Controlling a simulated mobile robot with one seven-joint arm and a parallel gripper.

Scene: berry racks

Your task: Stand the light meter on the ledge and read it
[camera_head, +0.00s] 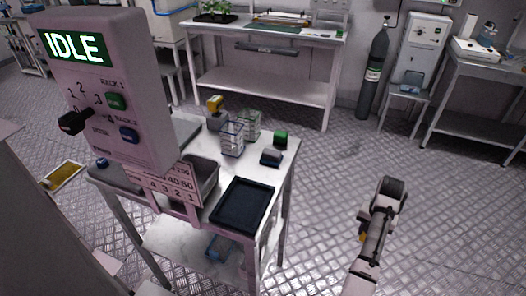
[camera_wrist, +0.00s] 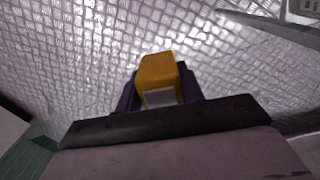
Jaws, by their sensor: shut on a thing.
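My gripper (camera_wrist: 158,90) is shut on a yellow block-shaped thing (camera_wrist: 157,70) with a pale grey panel, which looks like the light meter. No reading can be made out on it. In the head view only a small bit of yellow (camera_head: 362,237) shows at my arm, over the open floor right of the near table. The wrist view shows patterned metal floor beyond it. I cannot tell which surface is the ledge. A grey panel (camera_head: 135,130) at the left shows IDLE and has a black knob, green and blue buttons and rack labels.
The near table (camera_head: 268,170) holds a dark tray (camera_head: 243,204), a metal bin (camera_head: 203,178), wire baskets (camera_head: 233,138) and a yellow-topped device (camera_head: 214,112). A number card (camera_head: 170,184) hangs by the panel. A workbench (camera_head: 262,32) and gas cylinder (camera_head: 374,68) stand behind; floor between is clear.

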